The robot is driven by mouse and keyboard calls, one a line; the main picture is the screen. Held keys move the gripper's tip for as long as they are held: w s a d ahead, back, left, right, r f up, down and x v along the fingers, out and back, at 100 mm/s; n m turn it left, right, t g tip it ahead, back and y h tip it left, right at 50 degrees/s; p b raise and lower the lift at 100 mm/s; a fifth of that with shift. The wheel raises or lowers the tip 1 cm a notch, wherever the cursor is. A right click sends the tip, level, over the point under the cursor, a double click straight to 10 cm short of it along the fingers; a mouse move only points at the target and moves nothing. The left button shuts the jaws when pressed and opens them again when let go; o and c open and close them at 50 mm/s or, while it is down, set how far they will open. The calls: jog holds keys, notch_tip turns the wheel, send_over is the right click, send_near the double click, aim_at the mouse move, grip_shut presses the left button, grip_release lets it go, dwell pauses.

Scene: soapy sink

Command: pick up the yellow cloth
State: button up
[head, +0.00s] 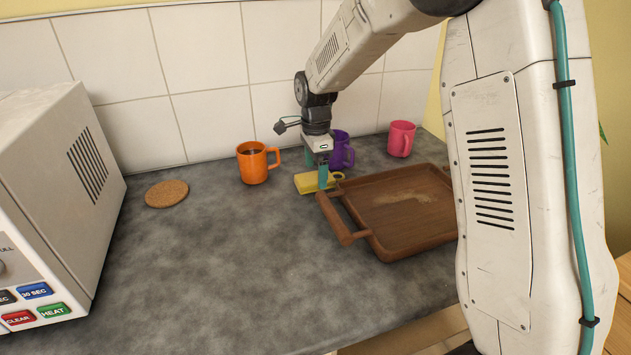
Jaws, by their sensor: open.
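The yellow cloth (306,184) lies on the grey counter, just left of the wooden tray and in front of the purple mug. It looks like a small flat folded block. My gripper (322,180) points down right at the cloth, with a teal finger in front of the cloth's right part. The jaws are open. The finger hides some of the cloth, and I cannot tell whether the fingers touch it.
A wooden tray (436,232) with handles sits close on the right. A purple mug (341,150) stands just behind my gripper, an orange mug (252,164) left, a pink mug (401,139) back right. A cork coaster (167,193) and microwave (62,185) are left. The front counter (215,275) is clear.

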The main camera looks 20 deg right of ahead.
aim_at(316, 177)
jog(key=shift+f, duration=0.85)
jog(key=c, duration=1.1)
jog(key=shift+c, duration=0.2)
notch_tip(316, 177, up, 10)
